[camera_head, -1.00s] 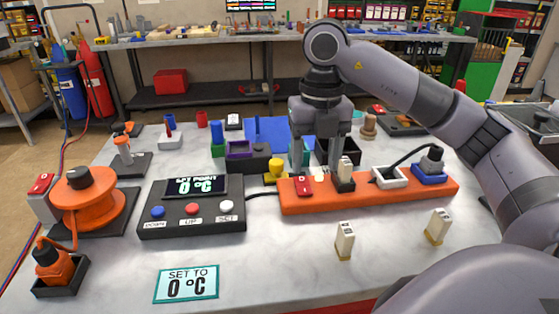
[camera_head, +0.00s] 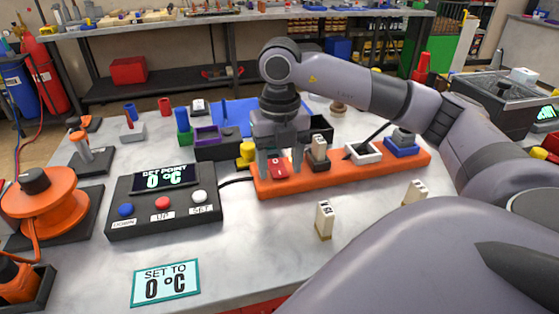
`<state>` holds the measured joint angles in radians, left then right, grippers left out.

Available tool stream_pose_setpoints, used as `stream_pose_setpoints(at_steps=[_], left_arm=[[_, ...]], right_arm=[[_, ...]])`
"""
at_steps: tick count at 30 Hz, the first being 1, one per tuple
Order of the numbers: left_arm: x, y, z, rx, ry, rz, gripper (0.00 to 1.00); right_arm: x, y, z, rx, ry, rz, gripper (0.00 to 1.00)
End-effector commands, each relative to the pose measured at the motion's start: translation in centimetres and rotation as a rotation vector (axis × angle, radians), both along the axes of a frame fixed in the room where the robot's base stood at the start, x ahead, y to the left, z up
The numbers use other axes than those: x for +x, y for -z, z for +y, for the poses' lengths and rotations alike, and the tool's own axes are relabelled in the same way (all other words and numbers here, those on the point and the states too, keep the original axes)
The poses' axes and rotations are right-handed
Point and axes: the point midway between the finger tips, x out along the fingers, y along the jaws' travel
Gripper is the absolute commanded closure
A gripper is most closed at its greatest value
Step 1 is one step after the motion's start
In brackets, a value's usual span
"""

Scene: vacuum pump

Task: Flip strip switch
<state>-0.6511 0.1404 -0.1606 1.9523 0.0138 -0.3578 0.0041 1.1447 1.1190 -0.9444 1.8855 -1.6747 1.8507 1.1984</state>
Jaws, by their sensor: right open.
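The orange power strip (camera_head: 345,174) lies across the table right of centre. Its red rocker switch (camera_head: 278,169) is at its left end, with a small white mark on it; I cannot tell which way it is tipped. My right gripper (camera_head: 280,165) is open and points down, its two fingers on either side of the switch. I cannot tell whether they touch it. A white block (camera_head: 319,147) stands upright in a dark socket on the strip, just right of the gripper. My left gripper is not in view.
A control box (camera_head: 165,205) with a display and blue, red and white buttons stands at left. Two loose white blocks stand in front of the strip, one at centre (camera_head: 324,219). A white socket (camera_head: 362,153) and blue socket (camera_head: 401,149) are farther right. A sign (camera_head: 165,283) lies in front.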

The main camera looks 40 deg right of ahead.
Motion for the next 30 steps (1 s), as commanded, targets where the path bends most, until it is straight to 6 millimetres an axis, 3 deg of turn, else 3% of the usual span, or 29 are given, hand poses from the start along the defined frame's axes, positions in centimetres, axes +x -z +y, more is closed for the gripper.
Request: stream_pose_setpoints(at_steps=[4, 9, 14, 24, 30], left_arm=[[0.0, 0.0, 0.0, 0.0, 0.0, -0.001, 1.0], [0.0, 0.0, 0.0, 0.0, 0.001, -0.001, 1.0], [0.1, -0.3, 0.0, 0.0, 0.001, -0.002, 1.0], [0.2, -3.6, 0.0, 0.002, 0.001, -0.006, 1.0], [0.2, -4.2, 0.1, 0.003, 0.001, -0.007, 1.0]], right_arm=[[0.0, 0.0, 0.0, 0.0, 0.0, 0.0, 0.44], [0.0, 0.0, 0.0, -0.001, 0.0, 0.0, 0.97], [0.0, -0.2, 0.0, 0.003, 0.0, 0.008, 0.97], [0.6, -0.7, -0.3, 0.092, 0.002, 0.171, 0.96], [0.7, -0.5, -0.4, 0.123, 0.001, 0.223, 0.96]])
